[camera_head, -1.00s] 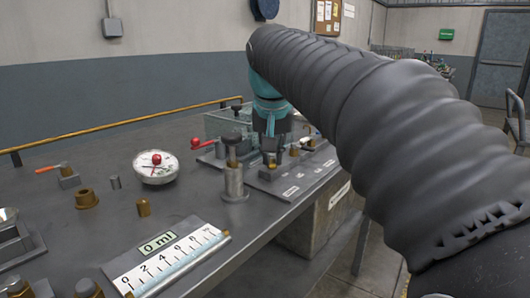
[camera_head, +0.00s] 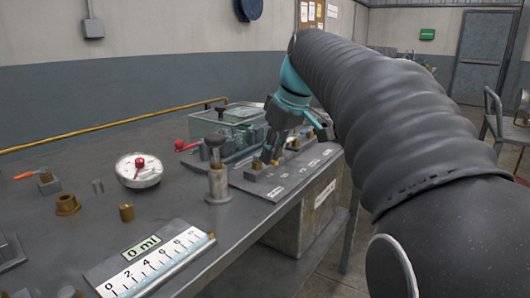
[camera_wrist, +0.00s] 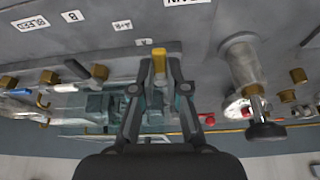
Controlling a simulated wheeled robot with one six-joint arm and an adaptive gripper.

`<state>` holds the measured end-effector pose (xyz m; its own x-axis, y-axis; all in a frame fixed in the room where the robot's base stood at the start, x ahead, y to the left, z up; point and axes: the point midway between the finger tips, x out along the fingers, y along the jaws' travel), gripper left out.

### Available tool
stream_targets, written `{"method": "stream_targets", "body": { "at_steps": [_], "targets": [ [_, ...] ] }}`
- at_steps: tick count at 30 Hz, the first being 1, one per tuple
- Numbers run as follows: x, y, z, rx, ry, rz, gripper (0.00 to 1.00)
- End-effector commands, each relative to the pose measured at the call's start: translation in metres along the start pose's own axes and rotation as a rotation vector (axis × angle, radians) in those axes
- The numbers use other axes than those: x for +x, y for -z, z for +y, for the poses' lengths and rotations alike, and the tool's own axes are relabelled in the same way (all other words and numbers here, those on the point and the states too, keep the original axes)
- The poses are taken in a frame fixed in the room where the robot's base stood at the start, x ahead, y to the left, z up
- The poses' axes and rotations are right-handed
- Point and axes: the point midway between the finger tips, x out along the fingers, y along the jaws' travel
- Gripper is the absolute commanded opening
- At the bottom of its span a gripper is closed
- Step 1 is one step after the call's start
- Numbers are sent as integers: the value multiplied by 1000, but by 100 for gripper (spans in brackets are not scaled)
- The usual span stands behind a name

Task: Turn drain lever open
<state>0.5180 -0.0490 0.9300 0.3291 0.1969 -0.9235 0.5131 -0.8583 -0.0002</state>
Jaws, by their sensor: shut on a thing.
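A white label partly cut off at the top edge (camera_wrist: 188,2) seems to read DRAIN upside down. In the head view my gripper (camera_head: 268,150) reaches down, tilted, to the labelled valve panel (camera_head: 285,180) at the far right of the bench. The lever's pivot and its exact angle are hidden by the fingers there.
A clear tank (camera_head: 235,122) stands behind the panel, with a red-handled valve (camera_head: 185,146) beside it. A metal post (camera_head: 217,180) stands left of my gripper. A round gauge (camera_head: 138,170) and a scale plate (camera_head: 150,262) lie further left.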

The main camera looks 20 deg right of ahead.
Motion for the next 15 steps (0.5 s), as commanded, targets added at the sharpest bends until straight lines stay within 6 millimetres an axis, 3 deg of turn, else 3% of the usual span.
{"method": "stream_targets", "body": {
  "at_steps": [15],
  "targets": [
    [0, 0, 5, -98, 40, -1, 0]
  ]
}}
